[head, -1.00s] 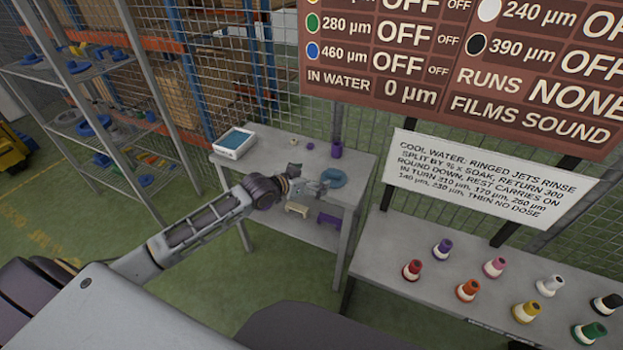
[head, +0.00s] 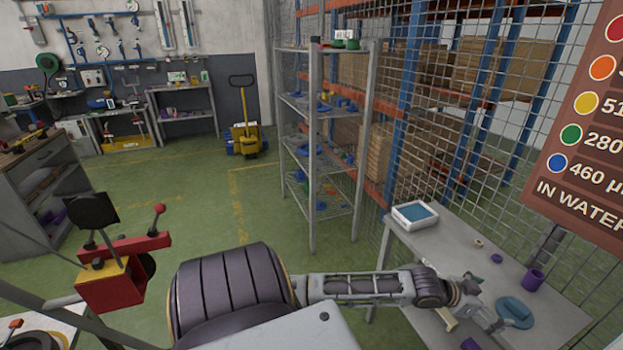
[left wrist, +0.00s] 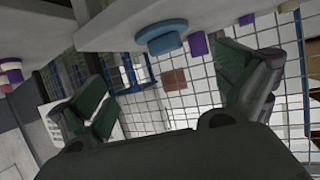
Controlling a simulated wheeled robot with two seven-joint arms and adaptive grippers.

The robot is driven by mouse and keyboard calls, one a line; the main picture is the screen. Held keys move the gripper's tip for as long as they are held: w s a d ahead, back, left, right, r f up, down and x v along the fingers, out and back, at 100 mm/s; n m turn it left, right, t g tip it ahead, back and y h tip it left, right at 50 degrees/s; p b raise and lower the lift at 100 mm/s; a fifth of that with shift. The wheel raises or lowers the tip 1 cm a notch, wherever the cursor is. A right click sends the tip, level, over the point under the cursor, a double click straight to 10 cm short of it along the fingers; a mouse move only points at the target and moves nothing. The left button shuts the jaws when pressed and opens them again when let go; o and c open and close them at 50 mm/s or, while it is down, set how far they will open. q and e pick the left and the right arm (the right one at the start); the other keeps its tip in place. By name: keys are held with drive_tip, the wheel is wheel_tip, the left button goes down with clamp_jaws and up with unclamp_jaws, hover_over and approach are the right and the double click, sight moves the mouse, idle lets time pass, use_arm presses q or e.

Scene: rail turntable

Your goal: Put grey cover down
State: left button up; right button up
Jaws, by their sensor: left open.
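I cannot make out a grey cover for certain in either view. My left gripper (head: 470,293) is at the side table (head: 452,247), just left of a blue disc-shaped piece (head: 515,309). In the left wrist view my left gripper (left wrist: 165,88) has its dark fingers spread wide, with nothing held between them. The blue piece (left wrist: 163,38) shows beyond the fingers there, against the table's edge. My right gripper is in neither view.
A white tray with blue content (head: 414,215) stands at the table's far left corner. A purple cup (head: 532,281) and a small purple piece (head: 496,259) stand near the blue piece. A wire shelf rack (head: 313,150) and mesh fence lie behind.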

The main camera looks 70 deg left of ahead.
use_arm(q)
drive_tip(key=s+a+f+n+g+y, duration=0.15)
drive_tip(key=s+f, duration=0.35)
drive_tip(key=f, duration=0.8)
drive_tip(key=s+a+f+g+y, duration=0.1)
drive_tip(key=s+a+f, duration=0.3)
drive_tip(key=f, duration=0.8)
drive_tip(key=s+a+f+n+g+y, duration=0.15)
drive_tip(key=s+f, duration=0.45)
drive_tip(key=f, duration=0.7)
drive_tip(key=s+f+g, duration=0.2)
drive_tip(key=s+f, duration=0.5)
drive_tip(key=s, duration=0.5)
drive_tip(key=s+f+m+g+y, duration=0.1)
drive_tip(key=s+f+g, duration=0.1)
drive_tip(key=s+f, duration=0.5)
drive_tip(key=s+a+f+g, duration=0.1)
drive_tip(key=s+f+g, duration=0.2)
drive_tip(key=s, duration=1.5)
wheel_tip(320, 180, down, 5)
drive_tip(key=shift+s+r+y, duration=0.15)
drive_tip(key=shift+s+y, duration=0.1)
drive_tip(key=shift+y, duration=0.05)
drive_tip(key=shift+w, duration=0.1)
